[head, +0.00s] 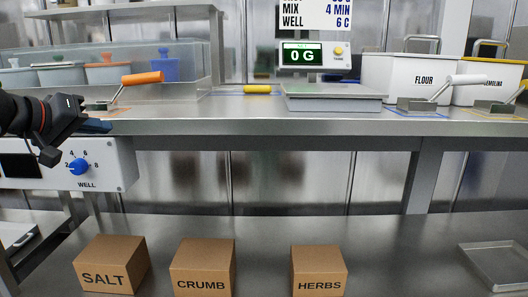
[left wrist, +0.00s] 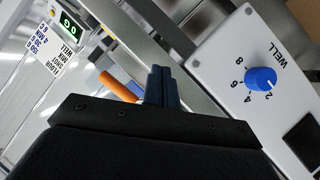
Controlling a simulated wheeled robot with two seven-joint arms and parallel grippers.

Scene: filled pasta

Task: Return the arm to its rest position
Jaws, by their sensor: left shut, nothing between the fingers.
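My left gripper (head: 98,126) comes in from the left in the head view, in front of the steel counter's front edge and above the WELL dial box. In the left wrist view its blue fingertips (left wrist: 162,86) are together with nothing between them. The white WELL dial box (head: 112,165) with its blue knob (head: 79,166) is below and beside the gripper, and the knob also shows in the left wrist view (left wrist: 260,79). An orange-handled scoop (head: 141,79) lies on the counter behind the gripper. My right gripper is not in view.
The steel counter (head: 340,127) carries a scale with a "0 G" display (head: 302,55), a FLOUR bin (head: 405,75) and white-handled scoop (head: 455,83).

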